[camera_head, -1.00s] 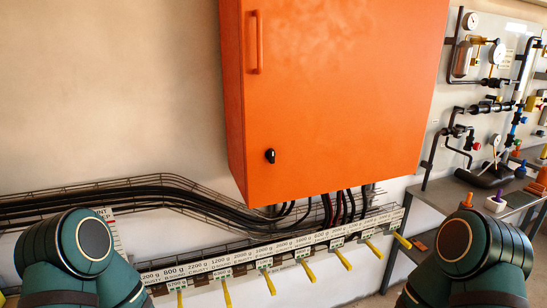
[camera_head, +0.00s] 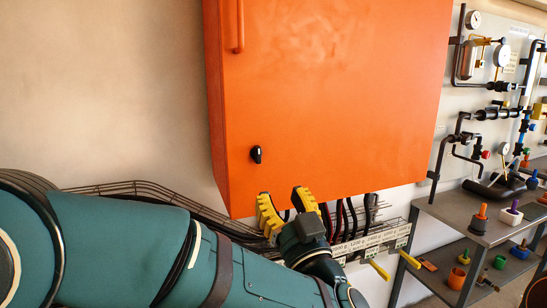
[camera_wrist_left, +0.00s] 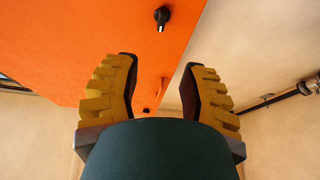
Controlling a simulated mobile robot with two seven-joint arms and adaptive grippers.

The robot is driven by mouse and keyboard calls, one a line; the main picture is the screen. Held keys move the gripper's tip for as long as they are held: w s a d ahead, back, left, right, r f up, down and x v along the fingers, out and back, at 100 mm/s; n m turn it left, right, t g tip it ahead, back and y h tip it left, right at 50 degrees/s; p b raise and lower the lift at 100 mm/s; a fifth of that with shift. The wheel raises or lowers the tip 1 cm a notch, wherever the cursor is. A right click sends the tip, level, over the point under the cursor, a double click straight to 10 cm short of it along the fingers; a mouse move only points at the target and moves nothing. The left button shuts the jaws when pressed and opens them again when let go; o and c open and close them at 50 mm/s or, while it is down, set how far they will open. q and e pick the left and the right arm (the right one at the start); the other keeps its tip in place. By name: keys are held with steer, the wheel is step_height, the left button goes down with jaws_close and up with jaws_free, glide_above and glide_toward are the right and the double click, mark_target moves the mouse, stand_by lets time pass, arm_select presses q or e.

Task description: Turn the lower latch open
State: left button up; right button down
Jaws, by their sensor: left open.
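The lower latch (camera_head: 256,154) is a small black knob near the lower left corner of the orange cabinet door (camera_head: 330,90). Its grip looks upright. My left gripper (camera_head: 284,203), with yellow ribbed fingers, is open and empty below the latch and slightly right of it, near the cabinet's bottom edge. The left wrist view shows the latch (camera_wrist_left: 161,18) beyond the open fingertips, apart from them. A smaller dark spot farther up the door there may be another latch. My right gripper is not in view.
An orange door handle (camera_head: 239,22) is above the latch. Black cables and a wire tray (camera_head: 150,190) run below the cabinet, with yellow-handled items at lower right. A grey shelf (camera_head: 450,215) holding colourful parts stands right. The wall left of the cabinet is clear.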

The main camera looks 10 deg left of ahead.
mark_target(259, 150)
arm_select(q)
steer(key=x, duration=1.3)
steer(key=shift+w+a, duration=0.25)
steer(key=shift+c, duration=0.4)
jaws_close()
